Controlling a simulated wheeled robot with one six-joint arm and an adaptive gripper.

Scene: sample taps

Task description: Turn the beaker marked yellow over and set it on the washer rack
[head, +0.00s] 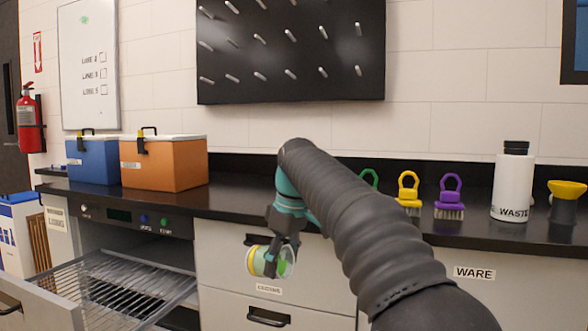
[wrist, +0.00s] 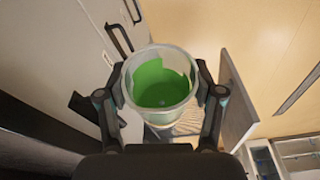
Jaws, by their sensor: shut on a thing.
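My gripper (head: 277,249) is shut on a clear beaker (head: 257,262), holding it in the air before the cabinet fronts. In the head view the beaker lies roughly on its side, with a yellow band towards its left end and green showing at its right end. In the wrist view the beaker (wrist: 160,58) sits between both fingers, with a green patch across it; I cannot tell whether the green is inside or on the wall. The washer rack (head: 110,288) is a wire rack pulled out at lower left, empty, apart from the beaker.
The washer's front panel (head: 125,214) is above the rack, and its open door (head: 40,305) is at the left. Blue (head: 93,160) and orange (head: 163,163) boxes stand on the counter. Brushes, a waste bottle (head: 512,185) and a yellow funnel (head: 567,189) stand right.

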